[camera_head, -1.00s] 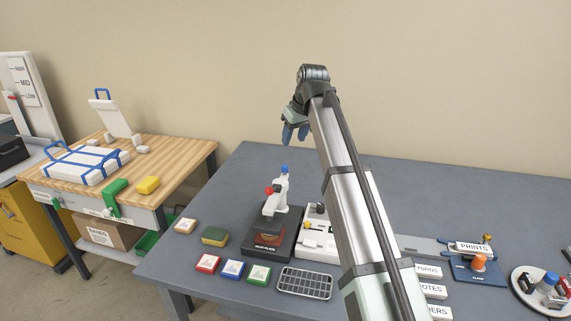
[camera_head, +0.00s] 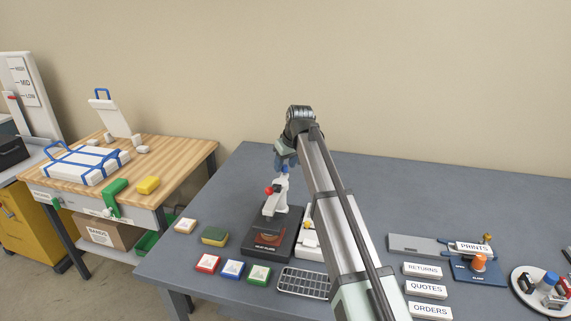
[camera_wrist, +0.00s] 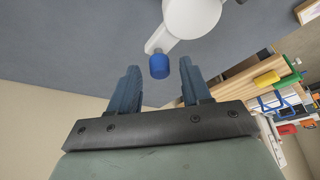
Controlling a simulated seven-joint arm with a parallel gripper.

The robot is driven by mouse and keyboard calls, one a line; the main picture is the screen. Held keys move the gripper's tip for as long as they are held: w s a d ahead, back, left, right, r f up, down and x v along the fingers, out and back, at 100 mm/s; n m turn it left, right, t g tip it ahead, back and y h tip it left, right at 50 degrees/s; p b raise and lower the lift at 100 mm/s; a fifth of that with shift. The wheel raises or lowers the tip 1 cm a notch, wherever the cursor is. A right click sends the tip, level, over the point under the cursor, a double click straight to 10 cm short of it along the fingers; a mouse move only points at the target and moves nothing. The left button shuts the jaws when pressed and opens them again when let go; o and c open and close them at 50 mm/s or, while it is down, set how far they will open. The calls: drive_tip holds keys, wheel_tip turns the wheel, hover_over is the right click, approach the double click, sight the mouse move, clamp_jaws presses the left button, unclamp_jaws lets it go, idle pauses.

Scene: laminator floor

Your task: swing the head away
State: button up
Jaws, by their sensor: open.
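The white swing head (camera_head: 277,194) stands on a black heat-plate base (camera_head: 262,246) on the grey table. It has a red knob (camera_head: 268,191) on its side and a blue knob at its top. My gripper (camera_head: 285,160) is right above the blue knob in the head view and partly covers it. In the wrist view my gripper (camera_wrist: 159,72) is open. The blue knob (camera_wrist: 159,66) lies between the two blue fingertips in the picture, nearer the left one. I cannot tell its depth. The white head (camera_wrist: 192,16) is above it in the picture.
Red, blue and green boxes (camera_head: 232,270) and a wire rack (camera_head: 305,283) lie at the table's front. A sponge (camera_head: 214,236) is left of the base. A white machine (camera_head: 311,242) stands close on its right, partly behind my arm. The table behind is clear.

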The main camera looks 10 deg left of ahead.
clamp_jaws()
idle(0.5)
